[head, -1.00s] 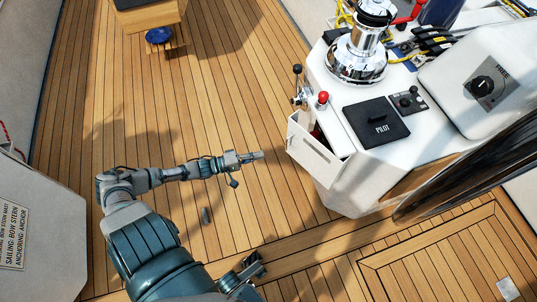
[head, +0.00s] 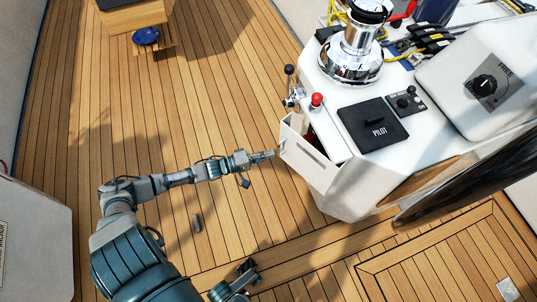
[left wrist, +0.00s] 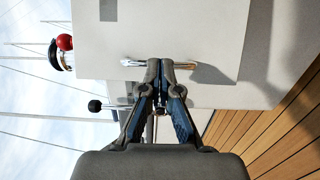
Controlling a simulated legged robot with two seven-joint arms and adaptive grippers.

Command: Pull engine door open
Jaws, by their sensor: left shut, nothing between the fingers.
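The engine door (head: 306,158) is a white panel with a slot on the left side of the white console. In the head view it leans outward at its top, with a dark gap and something red behind it. In the left wrist view the door (left wrist: 195,32) fills the upper middle, with a thin shiny handle (left wrist: 132,63) across it. My left gripper (head: 272,154) is shut and empty, its tips close to the door. In the left wrist view its fingertips (left wrist: 160,63) overlap the handle; contact is unclear. What looks like my right gripper (head: 247,267) is low in the head view.
The console carries a chrome winch (head: 352,55), a red-knobbed lever (head: 316,101), a black-knobbed lever (head: 290,72) and a black PILOT cover (head: 373,124). A dark wheel rim (head: 470,185) is at right. The teak deck (head: 130,110) left of the door is mostly clear.

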